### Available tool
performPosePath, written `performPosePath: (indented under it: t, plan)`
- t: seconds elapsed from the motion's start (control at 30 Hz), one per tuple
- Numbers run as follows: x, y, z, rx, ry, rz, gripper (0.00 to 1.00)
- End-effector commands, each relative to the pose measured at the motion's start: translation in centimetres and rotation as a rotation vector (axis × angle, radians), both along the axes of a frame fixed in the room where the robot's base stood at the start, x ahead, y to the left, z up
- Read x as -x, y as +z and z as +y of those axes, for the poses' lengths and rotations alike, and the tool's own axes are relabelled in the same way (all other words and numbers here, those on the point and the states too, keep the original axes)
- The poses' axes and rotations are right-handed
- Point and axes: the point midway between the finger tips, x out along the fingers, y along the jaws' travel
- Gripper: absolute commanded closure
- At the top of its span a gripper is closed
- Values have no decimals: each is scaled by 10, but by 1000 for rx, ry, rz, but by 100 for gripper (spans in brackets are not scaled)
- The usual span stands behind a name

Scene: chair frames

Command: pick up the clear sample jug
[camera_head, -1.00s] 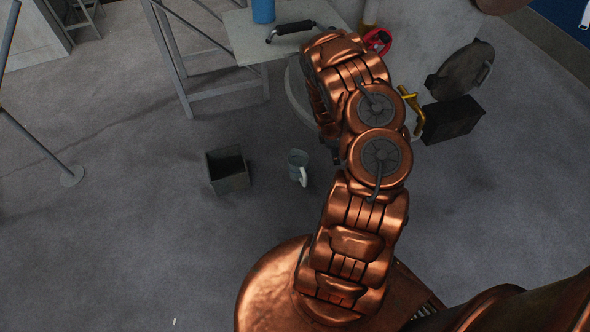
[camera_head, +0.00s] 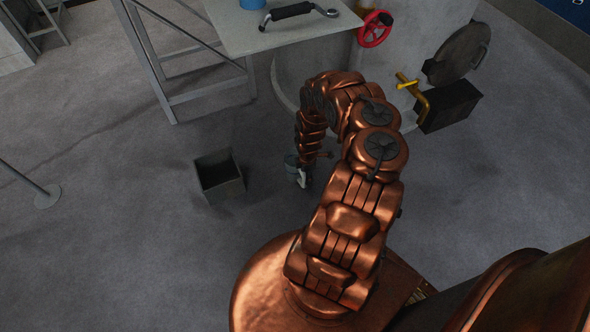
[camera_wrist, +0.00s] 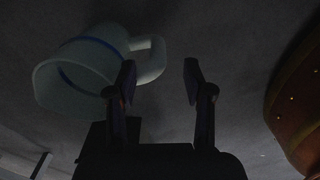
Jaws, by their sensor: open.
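The clear sample jug (camera_wrist: 72,75) is a pale, see-through jug with a blue band and a looped handle (camera_wrist: 152,60). In the wrist view it lies at the upper left, its handle towards my gripper (camera_wrist: 160,80).
A dark open box (camera_head: 219,176) stands on the floor left of the jug. Behind is a table (camera_head: 230,32) with a black-handled tool (camera_head: 290,12). A grey tank (camera_head: 420,50) with a red wheel (camera_head: 375,29) and a yellow lever (camera_head: 414,93) stands behind right. Floor in front is clear.

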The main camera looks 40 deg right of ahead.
Motion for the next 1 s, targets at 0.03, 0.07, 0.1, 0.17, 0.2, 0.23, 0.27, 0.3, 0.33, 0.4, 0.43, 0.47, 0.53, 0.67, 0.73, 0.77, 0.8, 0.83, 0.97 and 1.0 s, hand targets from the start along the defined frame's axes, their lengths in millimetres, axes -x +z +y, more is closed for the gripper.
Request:
performPosePath:
  t: [0.03,0.07,0.1,0.17,0.2,0.23,0.27,0.3,0.33,0.4,0.43,0.47,0.53,0.67,0.73,0.77,0.8,0.83,0.97,1.0]
  plan:
    - [0,-12,1,-1,0,0,48]
    - [0,-16,1,-1,-1,0,48]
    - [0,-20,1,-1,-1,0,48]
    - [0,-25,1,-1,0,0,48]
    - [0,-27,1,-1,0,0,48]
    - [0,-28,1,-1,0,0,48]
    - [0,-29,1,-1,0,0,48]
    - [0,-29,1,0,-1,1,48]
    - [0,-30,0,0,-1,1,48]
    - [0,-31,0,0,-2,1,48]
    - [0,-32,0,0,-2,1,48]
    - [0,-33,0,0,-2,1,48]
    - [0,-38,0,0,-3,1,48]
    - [-2,-51,2,0,-4,1,48]
    - [-3,-60,3,0,-4,1,48]
    - [-4,-63,3,0,-4,1,48]
    - [-4,-68,3,-1,-5,2,48]
    - [-4,-72,3,-1,-5,2,48]
    - [-4,-81,3,0,-5,1,48]
    - [-4,-82,3,0,-5,1,48]
